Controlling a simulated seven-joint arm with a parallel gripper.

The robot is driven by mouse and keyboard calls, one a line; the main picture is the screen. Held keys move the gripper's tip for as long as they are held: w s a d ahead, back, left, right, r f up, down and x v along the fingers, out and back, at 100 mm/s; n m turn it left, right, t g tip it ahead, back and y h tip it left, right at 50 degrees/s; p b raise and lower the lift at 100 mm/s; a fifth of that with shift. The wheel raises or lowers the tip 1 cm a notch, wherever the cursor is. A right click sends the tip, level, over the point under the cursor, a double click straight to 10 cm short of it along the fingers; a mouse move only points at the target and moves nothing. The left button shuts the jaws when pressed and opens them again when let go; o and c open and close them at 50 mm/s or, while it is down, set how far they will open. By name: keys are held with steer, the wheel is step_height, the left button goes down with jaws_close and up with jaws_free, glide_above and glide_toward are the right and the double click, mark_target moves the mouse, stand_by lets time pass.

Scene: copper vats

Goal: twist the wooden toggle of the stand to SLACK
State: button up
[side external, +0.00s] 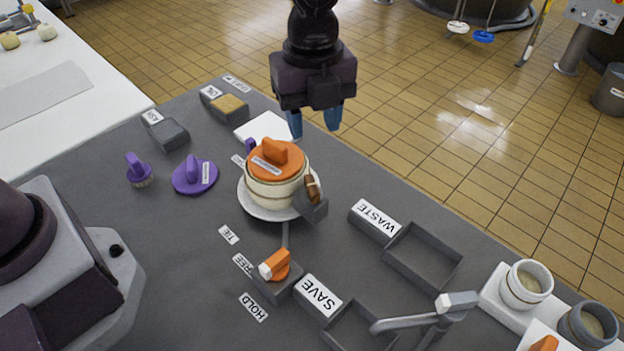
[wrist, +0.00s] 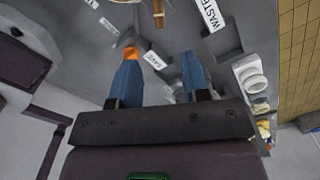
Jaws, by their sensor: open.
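A small brown wooden toggle (side external: 313,187) sits on a grey block (side external: 312,209) at the right side of a cream pot (side external: 277,190) with an orange lid. A brown piece that looks like the toggle shows at the top edge of the wrist view (wrist: 158,12). My gripper (side external: 314,124) is open and empty, its blue fingers apart, above and behind the pot in the side view. It also shows in the wrist view (wrist: 160,58), with the toggle beyond the fingertips. I cannot make out a SLACK label.
An orange knob (side external: 280,264) on a grey base stands in front, beside TIE, FREE and HOLD labels. WASTE (side external: 422,257) and SAVE (side external: 358,328) trays lie right, near a grey lever (side external: 425,320). Purple pieces (side external: 195,176) stand left. Cups (side external: 526,287) stand far right.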

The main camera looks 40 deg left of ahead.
mark_target(312, 184)
steer(key=shift+m, duration=0.3)
step_height(312, 184, down, 13)
steer(key=shift+f, duration=0.1)
steer(key=shift+c, duration=0.2)
jaws_close()
